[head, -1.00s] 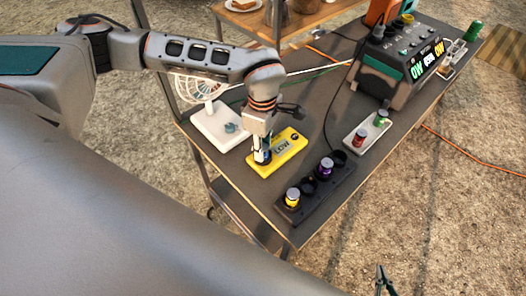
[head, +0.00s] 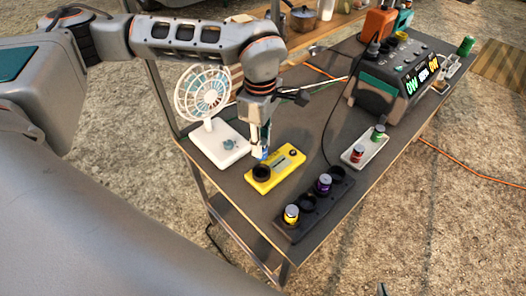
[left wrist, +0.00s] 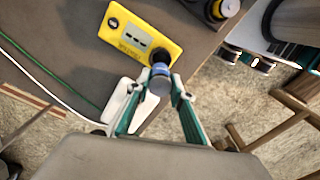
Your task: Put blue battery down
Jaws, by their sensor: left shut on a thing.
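The blue battery (head: 259,153) is between the fingertips of my left gripper (head: 261,147), which is shut on it. They hold it just above the socket end of the yellow tester (head: 288,160), whose dark round socket is open and empty. In the left wrist view the blue battery (left wrist: 160,79) hangs upright between the two fingers, beside the yellow tester (left wrist: 150,27), whose display shows dashes. Only a small tip of my right gripper (head: 382,289) shows at the bottom edge, so its jaws cannot be judged.
A dark rack (head: 290,232) holds a yellow battery (head: 291,215) and a purple battery (head: 323,184), with empty wells. A pale tray (head: 352,156) holds a red and a green battery. A white fan (head: 222,146) stands left; a power station (head: 389,82) stands behind.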

